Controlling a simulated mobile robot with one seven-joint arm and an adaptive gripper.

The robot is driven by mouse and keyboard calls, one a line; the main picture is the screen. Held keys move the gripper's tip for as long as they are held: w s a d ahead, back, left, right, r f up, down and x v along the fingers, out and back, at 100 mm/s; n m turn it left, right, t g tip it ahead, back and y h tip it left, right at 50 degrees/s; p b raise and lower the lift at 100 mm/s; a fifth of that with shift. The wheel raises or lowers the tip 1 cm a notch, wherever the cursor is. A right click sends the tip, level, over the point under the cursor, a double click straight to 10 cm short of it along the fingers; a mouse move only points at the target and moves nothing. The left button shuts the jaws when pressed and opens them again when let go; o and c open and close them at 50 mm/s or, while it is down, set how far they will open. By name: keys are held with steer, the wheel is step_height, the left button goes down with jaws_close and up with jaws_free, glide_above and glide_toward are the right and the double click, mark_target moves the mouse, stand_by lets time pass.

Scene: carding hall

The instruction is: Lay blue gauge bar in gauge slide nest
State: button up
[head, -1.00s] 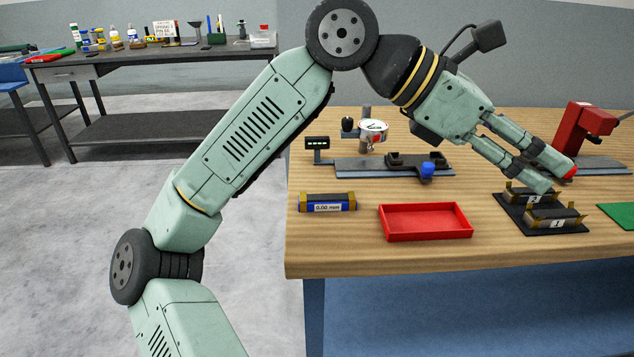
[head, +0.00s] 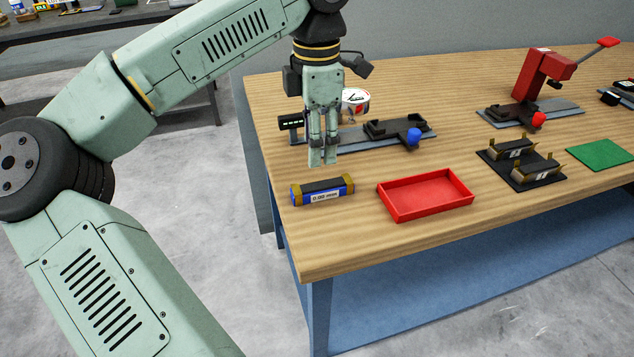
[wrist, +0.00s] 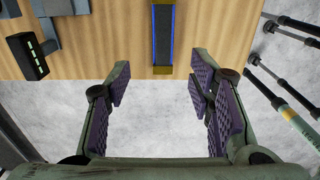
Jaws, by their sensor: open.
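The blue gauge bar (head: 322,191), with brass-coloured ends, a dark top and a white label, lies on the front left of the wooden table. In the wrist view the bar (wrist: 163,35) stands ahead of and between my fingers. My gripper (head: 322,163) points down behind and above the bar, apart from it; the wrist view shows the gripper (wrist: 160,85) open and empty. The gauge slide (head: 385,130), a dark nest with a blue knob (head: 413,137), sits behind the bar to the right. My gripper hides part of the dial gauge (head: 355,101) station.
A red tray (head: 425,196) lies right of the bar. Further right are a black rack with two dark bars (head: 520,165), a green mat (head: 600,154) and a red press (head: 541,73). A small display (head: 290,122) stands left of my gripper. The table's front edge is close to the bar.

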glide_above(323, 184)
steer(key=f, duration=0.2)
steer(key=a+f, duration=0.1)
steer(key=f, duration=0.1)
steer(key=shift+f+p, duration=0.15)
steer(key=shift+p, duration=0.15)
steer(key=f+p, duration=0.1)
steer(key=f, duration=0.1)
steer(key=d+f+p, duration=0.1)
steer(key=f, duration=0.1)
steer(key=shift+f, duration=0.6)
jaws_close()
